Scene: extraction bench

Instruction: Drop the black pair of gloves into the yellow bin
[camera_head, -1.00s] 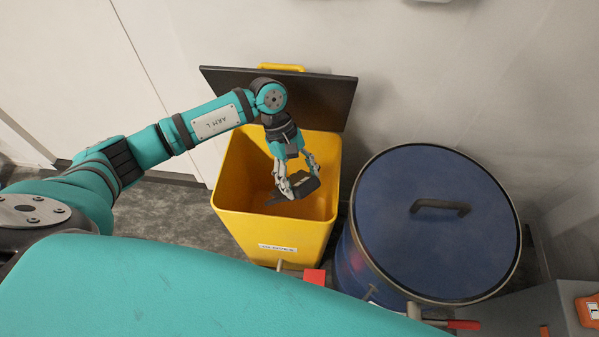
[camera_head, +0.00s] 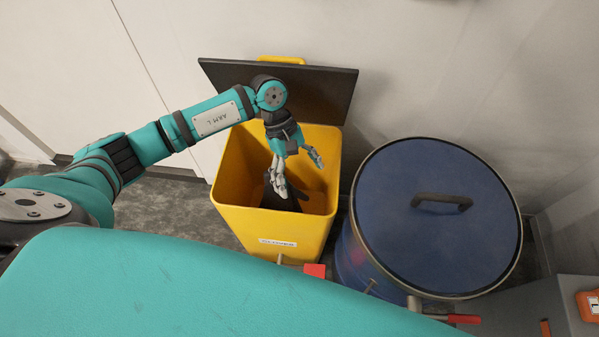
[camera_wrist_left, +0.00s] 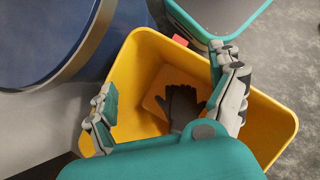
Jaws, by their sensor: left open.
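The yellow bin (camera_head: 231,180) stands with its dark lid tipped back against the wall. In the left wrist view its wall (camera_wrist_left: 265,115) surrounds the gripper's fingers. The black gloves (camera_head: 279,199) are inside the bin, below my left gripper (camera_head: 298,172), partly hidden by a finger. In the left wrist view the gloves (camera_wrist_left: 181,105) lie within the bin between the spread fingers, apart from them as far as I can see. My left gripper (camera_wrist_left: 168,105) is open and empty over the bin's mouth. My right gripper is not in view.
A blue drum (camera_head: 430,235) with a black-handled lid stands right beside the bin. The raised dark bin lid (camera_head: 325,92) is behind my left wrist. A grey box with an orange device (camera_head: 588,306) is at the lower right.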

